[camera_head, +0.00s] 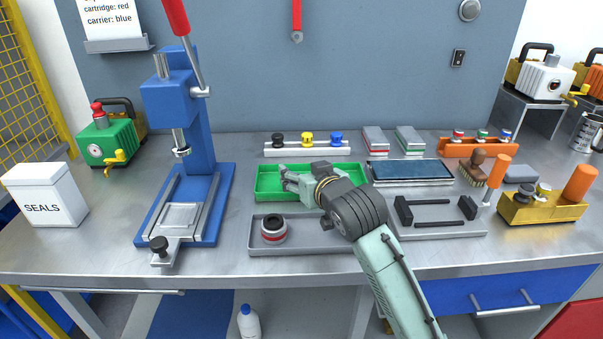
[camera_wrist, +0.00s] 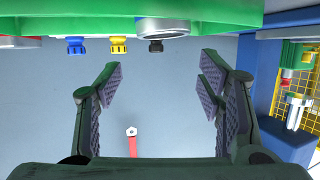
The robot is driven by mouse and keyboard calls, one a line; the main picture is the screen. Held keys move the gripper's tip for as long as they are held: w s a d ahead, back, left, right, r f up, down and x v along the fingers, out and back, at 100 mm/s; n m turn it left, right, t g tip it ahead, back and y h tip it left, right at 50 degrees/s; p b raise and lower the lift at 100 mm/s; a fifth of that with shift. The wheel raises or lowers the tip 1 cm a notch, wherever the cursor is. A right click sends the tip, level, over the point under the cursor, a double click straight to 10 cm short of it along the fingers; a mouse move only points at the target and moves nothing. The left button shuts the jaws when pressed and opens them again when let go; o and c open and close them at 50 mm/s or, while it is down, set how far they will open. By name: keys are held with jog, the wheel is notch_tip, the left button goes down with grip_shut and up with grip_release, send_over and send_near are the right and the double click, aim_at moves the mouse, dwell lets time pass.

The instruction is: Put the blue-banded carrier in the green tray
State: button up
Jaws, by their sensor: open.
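The green tray (camera_head: 264,193) lies in the middle of the bench, and its green surface crosses the top of the upside-down wrist view (camera_wrist: 60,15). My gripper (camera_head: 288,180) is low over the tray. In the wrist view its fingers (camera_wrist: 160,85) are spread with a clear gap and nothing held. A round grey, ring-like part (camera_wrist: 167,28) shows against the green there, above the gap; I see no blue band on it and cannot tell whether it is the carrier. The head view shows no blue-banded carrier; my gripper hides part of the tray.
A red-banded carrier (camera_head: 273,230) sits in the grey tray (camera_head: 330,246) in front. A blue press (camera_head: 190,130) stands left. A rack (camera_head: 290,151) with black, yellow and blue knobs is behind. A dark-topped tray (camera_head: 410,171) and a black fixture (camera_head: 436,213) are right.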

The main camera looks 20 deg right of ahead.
jog(key=b+v, duration=0.1)
jog(key=v, duration=0.9)
jog(key=shift+s+b, duration=0.35)
